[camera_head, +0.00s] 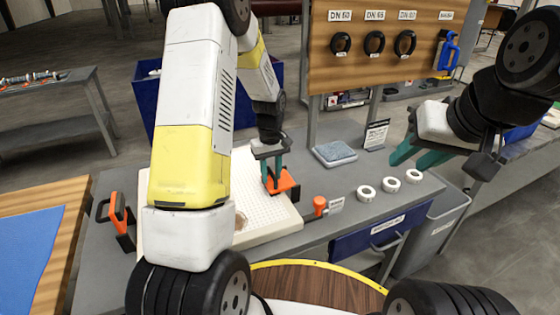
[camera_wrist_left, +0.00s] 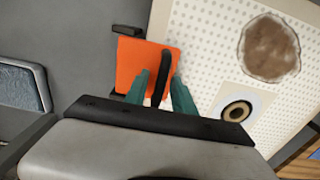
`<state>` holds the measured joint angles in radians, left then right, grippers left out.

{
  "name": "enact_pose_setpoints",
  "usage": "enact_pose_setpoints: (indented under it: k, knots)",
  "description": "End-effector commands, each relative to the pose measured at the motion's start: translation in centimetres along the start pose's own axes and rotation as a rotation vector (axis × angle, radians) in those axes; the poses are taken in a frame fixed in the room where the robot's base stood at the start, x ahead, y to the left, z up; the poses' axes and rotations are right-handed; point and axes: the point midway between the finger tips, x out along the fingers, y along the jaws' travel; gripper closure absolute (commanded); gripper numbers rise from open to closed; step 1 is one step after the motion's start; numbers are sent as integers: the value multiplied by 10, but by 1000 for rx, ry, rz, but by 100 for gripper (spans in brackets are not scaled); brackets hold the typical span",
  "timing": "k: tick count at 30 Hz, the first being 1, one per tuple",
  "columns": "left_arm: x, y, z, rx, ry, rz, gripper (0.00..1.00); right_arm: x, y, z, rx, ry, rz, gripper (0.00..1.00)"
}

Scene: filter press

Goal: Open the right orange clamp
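The right orange clamp (camera_head: 285,181) sits at the right edge of the white dotted filter plate (camera_head: 284,221). My left gripper (camera_head: 276,178) points down at it. In the left wrist view, the teal fingers of this gripper (camera_wrist_left: 162,80) stand on either side of the clamp's black handle, with its orange plate (camera_wrist_left: 134,62) beyond. A small gap seems to show between fingers and handle. The left orange clamp (camera_head: 117,211) stands at the plate's far left side with its handle up. My right gripper (camera_head: 414,158) is open and empty, above the table's right end.
An orange knob (camera_head: 320,203) and several white rings (camera_head: 366,193) lie right of the plate. A grey-blue pad (camera_head: 334,152) lies behind. A wooden board (camera_head: 350,70) with black gaskets rises at the back. A blue drawer (camera_head: 378,232) is at the front.

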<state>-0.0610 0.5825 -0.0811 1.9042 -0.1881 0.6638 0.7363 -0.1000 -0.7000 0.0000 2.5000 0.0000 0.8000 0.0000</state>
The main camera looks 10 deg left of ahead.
Motion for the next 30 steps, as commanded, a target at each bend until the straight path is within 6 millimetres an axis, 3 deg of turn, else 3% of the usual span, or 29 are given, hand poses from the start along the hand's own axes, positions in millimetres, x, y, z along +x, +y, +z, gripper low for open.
enact_pose_setpoints:
  k: [1, 4, 30]
  knots:
    - [0, 0, 0, 0, 0, 0, 81, 0, 0, 0, 0, 0, 0, 64]
    - [0, 0, 0, 0, 0, 0, 100, 0, 0, 0, 0, 0, 0, 64]
    - [-14, 14, 0, 1, 0, 2, 100, 0, 0, 0, 0, 0, 0, 64]
